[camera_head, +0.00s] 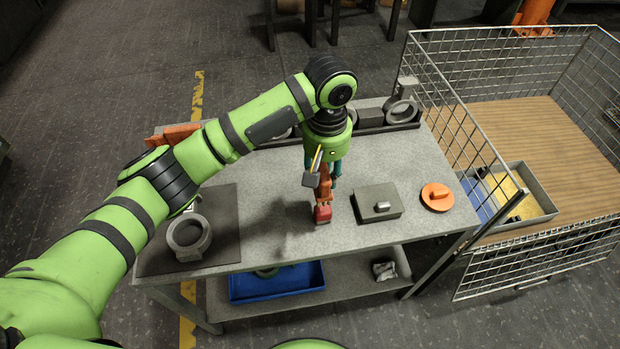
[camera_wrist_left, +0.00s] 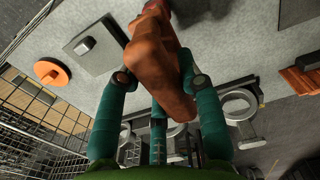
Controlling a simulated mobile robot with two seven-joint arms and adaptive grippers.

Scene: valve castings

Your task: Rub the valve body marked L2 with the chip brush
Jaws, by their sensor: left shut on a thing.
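My left gripper (camera_head: 323,178) points down over the middle of the bench and is shut on an orange-brown object with a red end, likely the chip brush (camera_head: 323,195). In the left wrist view the teal fingers (camera_wrist_left: 163,82) close around its orange-brown body (camera_wrist_left: 155,50). Its red end (camera_head: 322,214) is low over the bench; I cannot tell if it touches. A grey ring-shaped valve body (camera_head: 174,241) stands on a dark mat at the left, apart from the brush. More grey castings (camera_head: 401,111) stand in a dark tray at the back. No L2 mark is readable. My right gripper is not in view.
A grey block with a silver knob (camera_head: 366,206) and an orange disc (camera_head: 431,203) lie right of the gripper. A wire cage (camera_head: 455,130) borders the bench's right side. A blue bin (camera_head: 277,294) sits on the lower shelf. The bench between mat and gripper is clear.

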